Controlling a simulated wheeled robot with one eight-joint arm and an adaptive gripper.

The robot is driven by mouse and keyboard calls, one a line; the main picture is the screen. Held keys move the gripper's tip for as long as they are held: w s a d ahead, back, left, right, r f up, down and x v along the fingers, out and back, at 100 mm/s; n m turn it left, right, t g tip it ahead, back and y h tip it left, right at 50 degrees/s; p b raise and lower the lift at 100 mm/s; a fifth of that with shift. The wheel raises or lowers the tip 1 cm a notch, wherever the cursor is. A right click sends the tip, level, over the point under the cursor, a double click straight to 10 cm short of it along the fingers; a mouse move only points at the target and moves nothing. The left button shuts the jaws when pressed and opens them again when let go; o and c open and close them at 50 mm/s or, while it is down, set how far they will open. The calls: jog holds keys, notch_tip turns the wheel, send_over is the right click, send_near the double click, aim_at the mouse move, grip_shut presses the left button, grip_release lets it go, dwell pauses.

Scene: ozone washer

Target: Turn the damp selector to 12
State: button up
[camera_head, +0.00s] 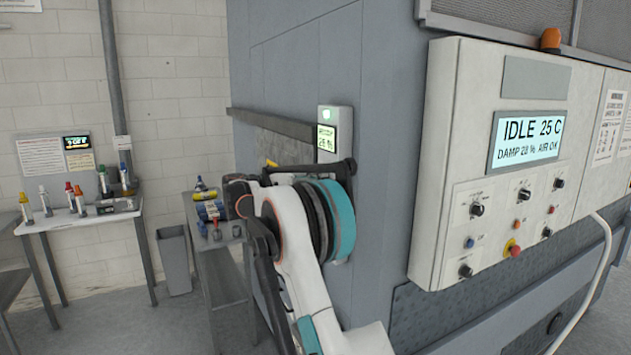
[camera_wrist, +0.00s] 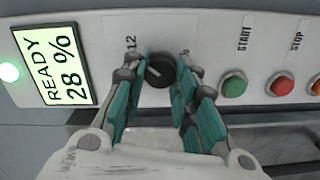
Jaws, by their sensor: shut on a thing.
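The damp selector is a round black knob (camera_wrist: 160,70) on a pale panel in the wrist view. A pale pointer line shows on its face, and a printed 12 (camera_wrist: 131,43) stands at its upper left. Another mark on its right is partly covered by a finger. My gripper (camera_wrist: 158,82) has its teal fingers on either side of the knob and is shut on it. The panel display (camera_wrist: 55,66) reads READY 28 %, and it also shows in the head view (camera_head: 326,139). There, my arm hides the knob and my fingertips.
Green (camera_wrist: 233,86) and red (camera_wrist: 283,84) buttons labelled START and STOP sit right of the knob. A control box (camera_head: 450,150) with several knobs juts out at the right. A bench (camera_head: 215,262) with bottles and a grey bin (camera_head: 174,262) stand to the left.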

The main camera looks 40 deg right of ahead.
dwell(0.3)
jog(key=o, duration=1.1)
jog(key=v, duration=1.2)
jog(key=s+a+f+n+t+y+b, duration=0.2)
jog(key=s+a+f+t+y+b, duration=0.2)
jog(key=s+a+f, duration=0.6)
jog(key=s+a+f+n+t+y+b, duration=0.2)
jog(key=s+a+f+t+y+b, duration=0.2)
jog(key=s+a+f+y+b, duration=0.3)
jog(key=s+a+f+n+t+y+b, duration=0.1)
jog(key=s+a+f+t+y+b, duration=0.2)
jog(key=s+a+f, duration=1.2)
jog(key=shift+s+f+n+t+y+b, duration=0.15)
jog(key=shift+s+f+y+b, duration=0.35)
jog(key=shift+s, duration=0.5)
jog(key=shift+s+f+n+t+y+b, duration=0.1)
jog(key=shift+s+f+y+b, duration=0.35)
jog(key=shift+s, duration=0.6)
jog(key=shift+s+f+n+t+y+b, duration=0.15)
jog(key=shift+s+f+y+b, duration=0.25)
jog(key=shift+s+y, duration=0.45)
